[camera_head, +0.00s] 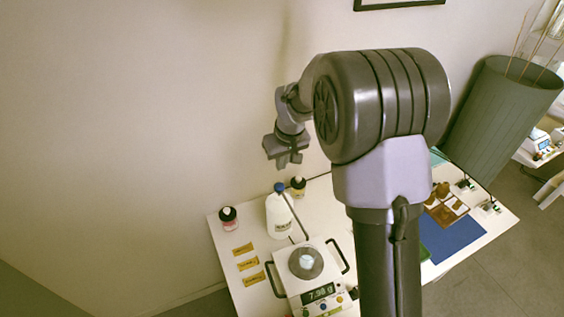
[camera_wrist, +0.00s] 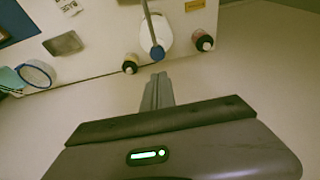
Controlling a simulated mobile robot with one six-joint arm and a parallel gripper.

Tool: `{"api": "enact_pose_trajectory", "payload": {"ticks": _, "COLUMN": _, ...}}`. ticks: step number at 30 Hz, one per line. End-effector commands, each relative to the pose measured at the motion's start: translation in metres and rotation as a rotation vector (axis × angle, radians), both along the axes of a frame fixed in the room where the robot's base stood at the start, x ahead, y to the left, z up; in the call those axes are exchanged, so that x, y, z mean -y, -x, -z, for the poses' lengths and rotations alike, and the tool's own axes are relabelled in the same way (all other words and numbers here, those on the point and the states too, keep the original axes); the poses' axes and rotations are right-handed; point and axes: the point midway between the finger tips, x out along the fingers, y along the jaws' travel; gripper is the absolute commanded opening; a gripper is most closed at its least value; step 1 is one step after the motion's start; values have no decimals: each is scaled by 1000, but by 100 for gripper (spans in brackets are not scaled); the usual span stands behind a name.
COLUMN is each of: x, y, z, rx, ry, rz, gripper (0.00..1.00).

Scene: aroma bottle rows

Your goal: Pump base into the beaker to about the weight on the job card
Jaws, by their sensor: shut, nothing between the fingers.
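The white pump bottle (camera_head: 280,220) stands upright on the table with a blue pump head (camera_head: 280,187) on top. In the wrist view the blue pump head (camera_wrist: 157,53) lies just beyond my fingertips. My gripper (camera_head: 284,163) is shut and empty, held above the bottle and apart from it. Its closed fingers show in the wrist view (camera_wrist: 157,82). The small clear beaker (camera_head: 306,262) sits on the round pan of the scale (camera_head: 322,283). The scale's display (camera_head: 318,292) appears to read 7.98 g. I cannot make out a job card.
Dark bottles stand left (camera_head: 228,218) and right (camera_head: 298,186) of the pump bottle. Yellow labels (camera_head: 248,264) lie on the table left of the scale. A wooden tray (camera_head: 445,214) and a blue mat (camera_head: 458,240) are at the right. The wall is close behind the table.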

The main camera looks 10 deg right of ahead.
Motion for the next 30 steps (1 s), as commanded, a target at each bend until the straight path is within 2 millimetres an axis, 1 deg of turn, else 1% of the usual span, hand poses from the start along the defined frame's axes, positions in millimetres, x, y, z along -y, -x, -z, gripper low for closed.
{"api": "enact_pose_trajectory", "payload": {"ticks": 1, "x": -1, "y": -3, "z": 13, "rx": -2, "ry": 1, "rz": -1, "gripper": 0}}
{"api": "enact_pose_trajectory", "payload": {"ticks": 6, "x": -3, "y": -13, "z": 48, "rx": -1, "ry": 0, "rz": -1, "gripper": 0}}
{"api": "enact_pose_trajectory", "payload": {"ticks": 9, "x": -3, "y": -15, "z": 66, "rx": -1, "ry": 0, "rz": 0, "gripper": 0}}
{"api": "enact_pose_trajectory", "payload": {"ticks": 12, "x": -3, "y": -15, "z": 79, "rx": 0, "ry": 0, "rz": 0, "gripper": 0}}
{"api": "enact_pose_trajectory", "payload": {"ticks": 17, "x": -3, "y": -15, "z": 89, "rx": 2, "ry": 0, "rz": 0, "gripper": 0}}
{"api": "enact_pose_trajectory", "payload": {"ticks": 27, "x": -3, "y": -15, "z": 91, "rx": 2, "ry": 1, "rz": 0, "gripper": 0}}
{"api": "enact_pose_trajectory", "payload": {"ticks": 30, "x": -3, "y": -15, "z": 102, "rx": 1, "ry": 0, "rz": 0, "gripper": 0}}
